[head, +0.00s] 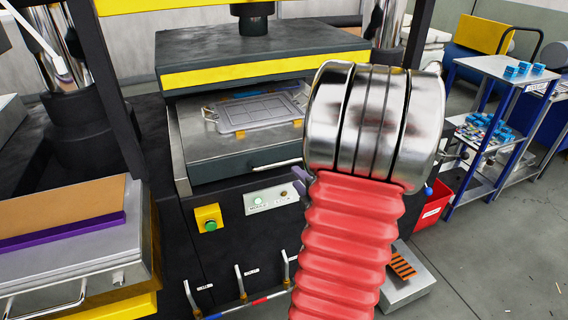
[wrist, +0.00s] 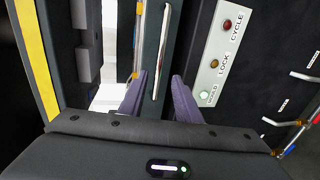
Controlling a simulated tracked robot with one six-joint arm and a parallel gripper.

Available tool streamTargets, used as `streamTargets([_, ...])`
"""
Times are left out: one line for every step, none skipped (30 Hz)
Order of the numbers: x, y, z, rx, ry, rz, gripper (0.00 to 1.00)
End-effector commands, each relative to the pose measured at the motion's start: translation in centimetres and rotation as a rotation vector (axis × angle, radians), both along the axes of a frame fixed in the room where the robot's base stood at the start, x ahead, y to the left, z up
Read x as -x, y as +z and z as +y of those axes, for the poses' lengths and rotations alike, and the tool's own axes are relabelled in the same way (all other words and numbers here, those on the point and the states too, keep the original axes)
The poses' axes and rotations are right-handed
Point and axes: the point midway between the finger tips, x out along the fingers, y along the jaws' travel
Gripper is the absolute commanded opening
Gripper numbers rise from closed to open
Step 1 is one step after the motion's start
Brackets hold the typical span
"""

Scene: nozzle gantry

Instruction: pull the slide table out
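The slide table (head: 205,150) is a grey metal slab in the press opening, in the middle of the head view. A bar handle (head: 275,166) runs along its dark front face. In the wrist view the handle (wrist: 162,45) is a bright bar, its lower end between the purple fingers. My gripper (wrist: 160,78) is open, with one finger on each side of the bar and visible gaps; I see no contact. In the head view my arm hides most of the gripper. A grey framed tray (head: 258,113) lies on the table.
A panel (head: 268,198) with a lit green lamp sits below the table front; the wrist view shows its red, amber and green lamps. A yellow box with a green button (head: 209,218) is left of it. Several levers (head: 240,283) stand low in front. A red bin (head: 432,203) stands right.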

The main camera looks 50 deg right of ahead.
Motion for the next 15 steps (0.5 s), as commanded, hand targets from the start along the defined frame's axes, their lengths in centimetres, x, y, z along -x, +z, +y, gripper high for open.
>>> streamTargets([-0.6, -0.2, -0.3, -0.001, 0.002, 0.001, 0.31])
streamTargets([-0.9, -0.3, -0.5, -0.001, 0.002, 0.001, 0.31])
streamTargets([-1.4, -0.4, -0.7, -0.001, 0.003, 0.001, 0.31])
streamTargets([-1.8, -0.5, -0.9, -0.001, 0.003, 0.001, 0.31])
streamTargets([-2.2, -0.6, -1.2, -0.001, 0.002, 0.001, 0.31])
streamTargets([-2.7, -0.7, -1.5, -0.001, 0.003, 0.001, 0.31])
streamTargets([-3.1, -0.8, -1.7, 0.000, 0.003, 0.000, 0.31])
streamTargets([-3.5, -0.9, -2.0, 0.000, 0.003, 0.000, 0.31])
streamTargets([-4.0, -1.0, -2.2, -0.001, 0.002, 0.001, 0.31])
streamTargets([-4.4, -1.1, -2.5, 0.000, 0.002, 0.000, 0.31])
streamTargets([-4.8, -1.2, -2.7, 0.000, 0.002, 0.001, 0.31])
streamTargets([-5.3, -1.3, -3.1, -0.001, 0.002, 0.002, 0.31])
streamTargets([-5.7, -1.4, -3.3, 0.000, 0.002, 0.000, 0.31])
streamTargets([-6.1, -1.5, -3.5, 0.000, 0.002, 0.000, 0.31])
streamTargets([-6.6, -1.6, -3.8, -0.001, 0.002, 0.001, 0.31])
